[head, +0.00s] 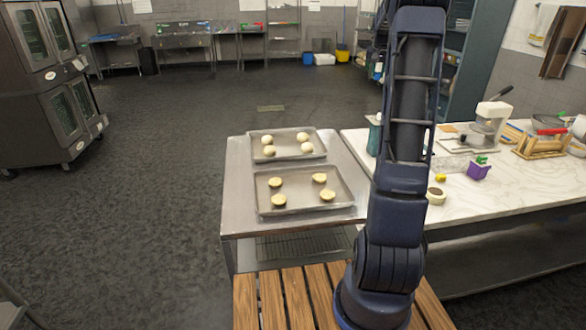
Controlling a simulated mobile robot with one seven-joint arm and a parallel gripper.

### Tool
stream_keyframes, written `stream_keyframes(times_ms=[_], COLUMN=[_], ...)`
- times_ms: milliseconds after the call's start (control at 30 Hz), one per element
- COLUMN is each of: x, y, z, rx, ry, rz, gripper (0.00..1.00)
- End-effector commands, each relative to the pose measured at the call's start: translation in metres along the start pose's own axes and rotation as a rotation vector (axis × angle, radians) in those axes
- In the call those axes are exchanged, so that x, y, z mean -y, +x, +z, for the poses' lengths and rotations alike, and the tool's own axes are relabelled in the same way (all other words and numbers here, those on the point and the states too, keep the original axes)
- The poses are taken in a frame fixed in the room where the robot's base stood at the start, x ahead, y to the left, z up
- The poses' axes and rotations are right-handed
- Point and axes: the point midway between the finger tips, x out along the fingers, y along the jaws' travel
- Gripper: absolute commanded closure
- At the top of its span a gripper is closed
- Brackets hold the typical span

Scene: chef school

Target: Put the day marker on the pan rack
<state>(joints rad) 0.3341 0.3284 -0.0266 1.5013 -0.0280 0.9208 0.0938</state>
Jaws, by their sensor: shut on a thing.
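My arm rises from the bottom centre and leaves the top of the head view. My gripper is beyond the picture, so neither its jaws nor anything in them shows. I cannot pick out the day marker in this view. No pan rack can be told for sure. A tall shelf unit (457,75) stands behind my arm at the right, partly hidden by it. A wire shelf (303,245) shows under the small steel table (240,205).
Two trays, a far one (258,137) and a near one (265,205), hold dough pieces on the steel table. Ovens (55,85) stand far left. The floor between is open.

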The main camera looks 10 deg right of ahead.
Motion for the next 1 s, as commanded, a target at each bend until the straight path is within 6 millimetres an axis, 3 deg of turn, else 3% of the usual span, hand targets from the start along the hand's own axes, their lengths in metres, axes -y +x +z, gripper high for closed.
stream_keyframes(times_ms=[33,200,500,667,1000], x=[0.024,0.090,0.162,0.192,0.190], y=[0.002,0.003,0.000,-0.002,0.061], z=[-0.003,-0.009,-0.008,-0.006,0.020], rx=[0.000,-0.001,0.000,0.000,0.005], ry=[-0.048,-0.189,-0.345,-0.408,-0.406], rz=[-0.021,-0.080,-0.143,-0.169,-0.168], gripper=[0.99,0.99,0.99,0.99,0.99])
